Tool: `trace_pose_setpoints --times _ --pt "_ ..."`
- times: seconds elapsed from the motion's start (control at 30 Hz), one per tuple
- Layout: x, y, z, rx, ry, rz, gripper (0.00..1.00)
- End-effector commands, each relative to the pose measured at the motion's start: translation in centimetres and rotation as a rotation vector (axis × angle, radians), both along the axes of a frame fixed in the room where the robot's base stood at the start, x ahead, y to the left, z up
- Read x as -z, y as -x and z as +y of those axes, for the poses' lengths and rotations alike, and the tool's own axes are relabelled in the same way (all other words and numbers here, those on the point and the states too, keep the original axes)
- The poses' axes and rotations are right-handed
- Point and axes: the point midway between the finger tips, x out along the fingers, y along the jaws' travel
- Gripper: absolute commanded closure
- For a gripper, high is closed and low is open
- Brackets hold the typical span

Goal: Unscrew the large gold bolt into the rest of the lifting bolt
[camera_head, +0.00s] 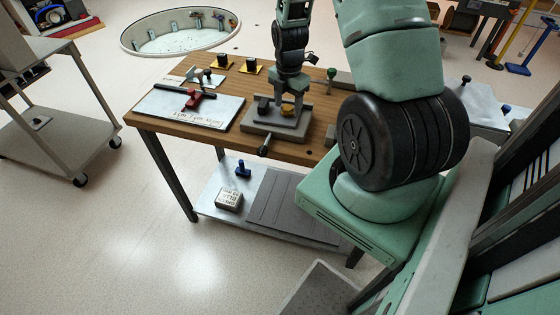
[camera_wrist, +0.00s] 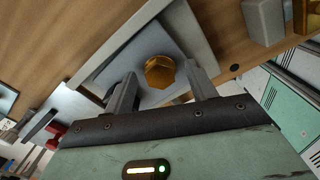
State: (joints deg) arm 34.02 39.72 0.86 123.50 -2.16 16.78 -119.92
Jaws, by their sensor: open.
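The large gold bolt (camera_wrist: 160,71) shows its hexagonal head in the wrist view, set in a grey plate (camera_wrist: 150,45) on the wooden table. In the head view a bit of gold (camera_head: 287,113) shows under my gripper (camera_head: 288,108), at the grey fixture (camera_head: 265,130). My gripper (camera_wrist: 161,79) is open, with its fingers on either side of the bolt head in the wrist view. A gap shows on both sides, and I cannot tell the height difference. I cannot tell which holder is the lifting bolt's rest.
A labelled pale board (camera_head: 165,110) with a red T-shaped tool (camera_head: 194,98) lies left of the fixture. Yellow plates with black blocks (camera_head: 250,66) stand behind. A green-knobbed lever (camera_head: 331,73) stands right. The lower shelf (camera_head: 215,190) holds a blue piece (camera_head: 242,169) and a labelled block (camera_head: 229,199).

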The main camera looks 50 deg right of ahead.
Motion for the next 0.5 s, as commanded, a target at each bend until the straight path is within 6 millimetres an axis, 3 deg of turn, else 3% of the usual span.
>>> trace_pose_setpoints --times 0.1,0.27,0.3,0.5 --pt "-0.03 0.0 0.0 0.0 0.0 0.0 0.44" --pt "-0.03 0.0 0.0 0.0 0.0 0.0 0.88" --pt "-0.03 0.0 0.0 0.0 0.0 0.0 0.93" --pt "-0.24 0.02 -0.03 -0.089 -0.001 0.0 0.97"
